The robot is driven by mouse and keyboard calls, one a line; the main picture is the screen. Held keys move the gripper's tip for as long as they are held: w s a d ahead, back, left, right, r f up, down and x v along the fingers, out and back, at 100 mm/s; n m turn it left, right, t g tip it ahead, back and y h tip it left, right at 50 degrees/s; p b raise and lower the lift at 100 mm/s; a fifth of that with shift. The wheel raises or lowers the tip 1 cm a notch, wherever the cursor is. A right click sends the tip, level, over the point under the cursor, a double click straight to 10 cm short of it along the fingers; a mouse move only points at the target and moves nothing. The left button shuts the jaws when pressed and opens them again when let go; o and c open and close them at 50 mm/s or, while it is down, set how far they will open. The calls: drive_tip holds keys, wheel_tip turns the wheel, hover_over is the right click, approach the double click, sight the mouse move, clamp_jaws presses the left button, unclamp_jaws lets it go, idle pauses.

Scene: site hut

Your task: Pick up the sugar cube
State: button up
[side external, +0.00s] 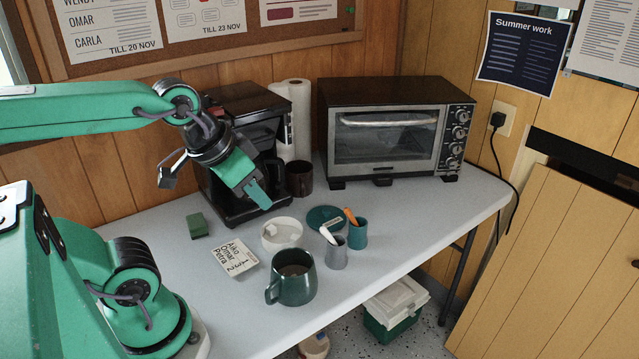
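A small white bowl (274,244) stands on the table in the side external view. In it is a pale lump (289,230) that looks like the sugar cube; its shape is hard to make out, and the bowl's wall hides part of the inside. My gripper (262,196) hangs above and a little left of the bowl, pointing down and to the right. It is apart from the bowl, with nothing seen in it. Its fingers are seen nearly edge-on, so I cannot tell whether they are apart.
A dark green mug (298,291) of brown drink stands in front of the bowl. A name card (238,258) and green sponge (197,225) lie left. A coffee maker (246,105) and toaster oven (385,140) stand behind.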

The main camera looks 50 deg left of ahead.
drive_tip(key=shift+w, duration=0.1)
drive_tip(key=n+g, duration=0.6)
drive_tip(key=n, duration=1.4)
hover_over(272, 228)
drive_tip(key=shift+f, duration=7.7)
drive_tip(key=shift+d+f, duration=0.1)
drive_tip(key=shift+f, duration=1.2)
drive_tip(key=shift+f, duration=0.1)
